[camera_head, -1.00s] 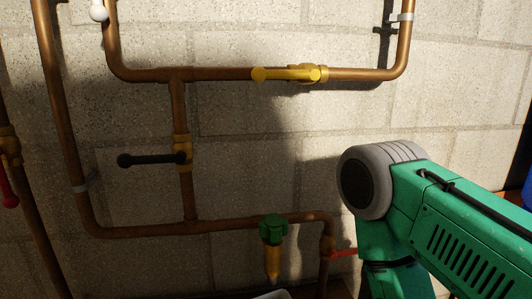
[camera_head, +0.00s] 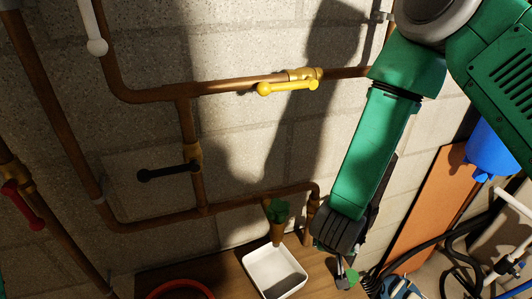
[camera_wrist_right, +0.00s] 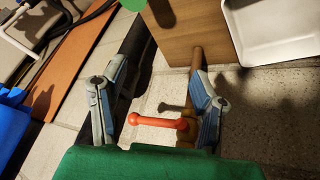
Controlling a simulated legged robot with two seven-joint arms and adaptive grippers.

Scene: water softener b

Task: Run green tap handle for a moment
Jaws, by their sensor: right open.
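The green tap handle (camera_head: 277,210) sits on a brass spout at the end of the lower copper pipe, above a white basin (camera_head: 274,272). My right gripper (camera_head: 345,272) hangs at the lower right of the tap in the head view, apart from it. In the right wrist view the two fingers of my right gripper (camera_wrist_right: 158,70) are spread open and empty. A red-orange lever (camera_wrist_right: 158,121) on a pipe shows between them, seemingly beyond the fingers. The green tap handle is not clearly seen in the wrist view. My left gripper is out of view.
Yellow (camera_head: 287,87), black (camera_head: 168,172), white (camera_head: 95,40) and red (camera_head: 22,205) levers sit on the copper pipes. A wooden shelf (camera_head: 235,278) holds the basin. A blue object (camera_head: 492,150), brown board (camera_head: 430,200) and black hoses lie right.

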